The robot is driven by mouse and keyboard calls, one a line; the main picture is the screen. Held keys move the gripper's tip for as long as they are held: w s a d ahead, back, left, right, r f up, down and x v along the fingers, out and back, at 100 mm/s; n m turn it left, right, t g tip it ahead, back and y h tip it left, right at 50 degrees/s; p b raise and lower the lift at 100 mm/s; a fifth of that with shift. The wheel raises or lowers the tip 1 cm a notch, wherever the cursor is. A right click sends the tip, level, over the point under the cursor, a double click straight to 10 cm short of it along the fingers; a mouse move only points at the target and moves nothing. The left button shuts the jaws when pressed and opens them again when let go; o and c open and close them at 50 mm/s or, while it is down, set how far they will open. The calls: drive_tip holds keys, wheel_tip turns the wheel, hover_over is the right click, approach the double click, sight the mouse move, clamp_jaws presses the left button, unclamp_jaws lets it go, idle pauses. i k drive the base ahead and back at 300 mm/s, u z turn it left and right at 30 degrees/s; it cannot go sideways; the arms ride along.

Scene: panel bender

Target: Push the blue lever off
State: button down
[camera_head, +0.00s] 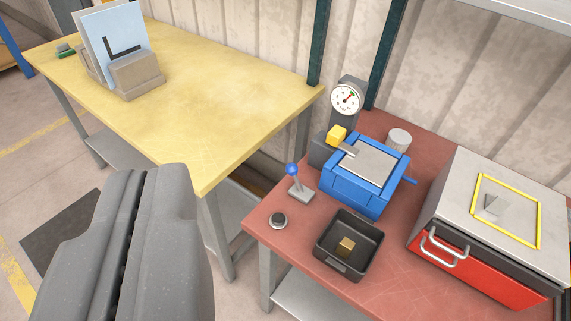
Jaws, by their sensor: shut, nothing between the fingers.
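The blue lever (294,178) is a short stick with a round blue knob on a small grey base plate. It stands near the left edge of the red-topped table (385,285) and looks roughly upright with a slight tilt. My gripper (150,172) fills the lower left of the view, large and dark grey. Its two fingers are together with nothing between them. It is in front of and to the left of the lever, apart from it.
A yellow-topped table (200,110) stands left, mostly bare.

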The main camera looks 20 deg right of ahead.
sight(291, 169)
drive_tip(key=i, duration=0.95)
drive_tip(key=u, duration=0.05)
